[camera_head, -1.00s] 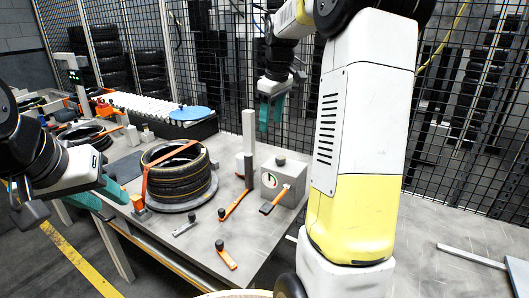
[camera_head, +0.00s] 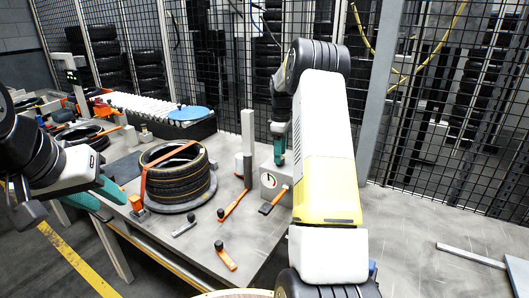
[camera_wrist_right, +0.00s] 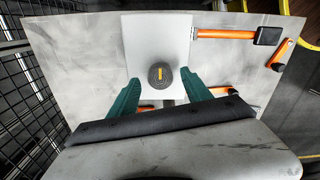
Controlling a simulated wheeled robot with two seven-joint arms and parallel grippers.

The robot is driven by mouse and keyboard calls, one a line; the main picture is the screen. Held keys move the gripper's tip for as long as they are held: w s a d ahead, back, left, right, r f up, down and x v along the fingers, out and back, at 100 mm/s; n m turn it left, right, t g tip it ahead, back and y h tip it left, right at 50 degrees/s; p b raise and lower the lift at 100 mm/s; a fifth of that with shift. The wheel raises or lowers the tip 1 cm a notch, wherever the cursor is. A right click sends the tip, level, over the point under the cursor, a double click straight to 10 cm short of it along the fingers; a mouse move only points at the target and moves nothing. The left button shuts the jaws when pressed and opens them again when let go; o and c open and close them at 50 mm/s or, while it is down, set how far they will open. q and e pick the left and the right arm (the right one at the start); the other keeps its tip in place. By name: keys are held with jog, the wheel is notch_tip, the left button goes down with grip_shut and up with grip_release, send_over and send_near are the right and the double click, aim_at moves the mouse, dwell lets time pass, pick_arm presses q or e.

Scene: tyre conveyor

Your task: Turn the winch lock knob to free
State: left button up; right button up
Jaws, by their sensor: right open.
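The winch box (camera_head: 268,181) is a grey block with a round dial on its front, at the table's right side. My right gripper (camera_head: 279,162) points down just above it and hides its knob in the head view. In the right wrist view the knob (camera_wrist_right: 161,75) is round and dark with an orange mark, on the box's pale top (camera_wrist_right: 150,40). The right fingers are open, one to each side of the knob's near edge, with gaps left and right. My left gripper (camera_head: 110,198) is open and empty at the table's left edge.
A strapped stack of tyres (camera_head: 178,178) stands left of the box. A wire mesh fence (camera_head: 430,120) runs along the back.

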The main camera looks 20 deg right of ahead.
jog(key=shift+f, duration=0.45)
grip_shut()
